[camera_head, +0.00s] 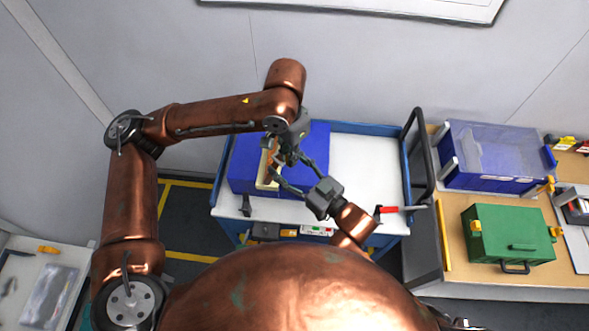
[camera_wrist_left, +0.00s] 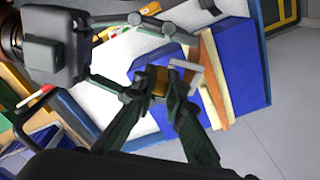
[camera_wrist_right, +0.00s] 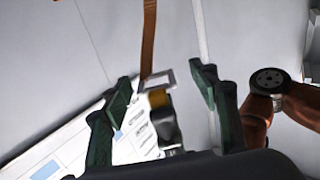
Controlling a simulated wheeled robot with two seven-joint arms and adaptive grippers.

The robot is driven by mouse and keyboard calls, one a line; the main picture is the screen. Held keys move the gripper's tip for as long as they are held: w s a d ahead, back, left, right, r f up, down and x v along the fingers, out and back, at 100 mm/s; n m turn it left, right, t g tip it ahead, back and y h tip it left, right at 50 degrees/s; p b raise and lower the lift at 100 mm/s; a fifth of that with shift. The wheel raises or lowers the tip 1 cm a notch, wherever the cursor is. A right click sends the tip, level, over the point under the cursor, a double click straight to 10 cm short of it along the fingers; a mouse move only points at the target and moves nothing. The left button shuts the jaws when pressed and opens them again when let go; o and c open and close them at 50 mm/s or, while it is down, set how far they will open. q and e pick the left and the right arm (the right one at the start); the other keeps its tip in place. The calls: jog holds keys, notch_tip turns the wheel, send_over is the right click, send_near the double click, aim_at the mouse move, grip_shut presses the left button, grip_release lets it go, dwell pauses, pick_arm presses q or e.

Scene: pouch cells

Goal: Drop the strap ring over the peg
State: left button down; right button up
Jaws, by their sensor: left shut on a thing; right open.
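The strap's brown band (camera_wrist_left: 211,82) runs across a blue box (camera_head: 243,168), between cream strips. Its grey rectangular ring (camera_wrist_left: 186,72) shows beside my left gripper (camera_wrist_left: 162,88), which is shut on an orange strap end by the ring. In the right wrist view the band (camera_wrist_right: 148,38) leads to the ring (camera_wrist_right: 155,80), with the orange end just below it. My right gripper (camera_head: 294,178) is open, its fingers on either side of the ring in its own view, without visible contact. A small dark upright piece (camera_head: 246,206) at the cart's front edge may be the peg; I cannot tell.
The blue-rimmed cart (camera_head: 375,128) has a clear white top on the right. A red-handled tool (camera_head: 393,209) lies at its right front. A dark push handle (camera_head: 424,160) stands beside it. A green case (camera_head: 507,233) and a blue bin (camera_head: 497,160) are on the right bench.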

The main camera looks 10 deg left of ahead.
jog(key=shift+a, duration=0.1)
jog(key=shift+a, duration=0.1)
jog(key=c, duration=1.1)
pick_arm(q)
jog(key=c, duration=2.4)
grip_release()
jog(key=shift+r, duration=0.1)
pick_arm(e)
jog(key=shift+r, duration=0.1)
jog(key=shift+c, duration=0.7)
pick_arm(q)
jog(key=o, duration=0.5)
